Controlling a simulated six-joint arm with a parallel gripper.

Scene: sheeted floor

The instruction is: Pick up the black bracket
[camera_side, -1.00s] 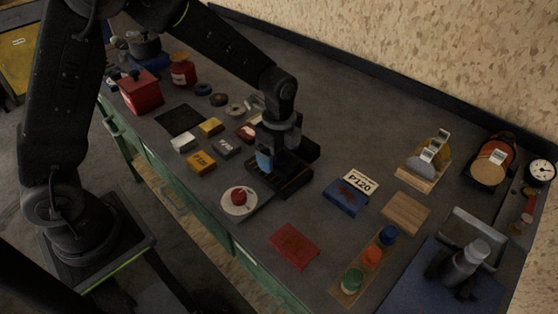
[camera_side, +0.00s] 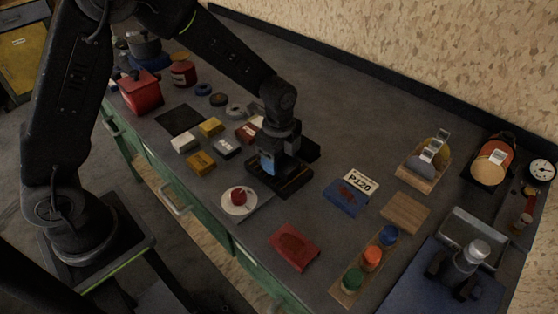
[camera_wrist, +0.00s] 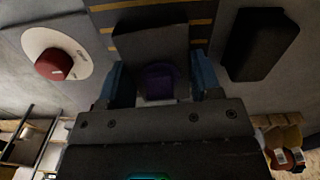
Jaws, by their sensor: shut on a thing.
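My gripper (camera_side: 268,162) points down over a dark slatted base (camera_side: 291,185) near the middle of the bench. In the wrist view my gripper (camera_wrist: 160,76) has its blue-padded fingers on either side of the black bracket (camera_wrist: 150,42), shut on it. The bracket shows a flat dark plate, with a deeply shaded purplish part between the fingers. The slatted base (camera_wrist: 200,21), with its yellow-brown stripes, lies behind the bracket. In the side view the bracket is mostly hidden by my gripper. I cannot tell whether it touches the base.
A black block (camera_wrist: 263,45) lies to the right in the wrist view. A white disc (camera_side: 239,208) with a red piece on it stands close by. A blue sandpaper pack (camera_side: 346,197), red pad (camera_side: 293,246) and several small boxes lie around.

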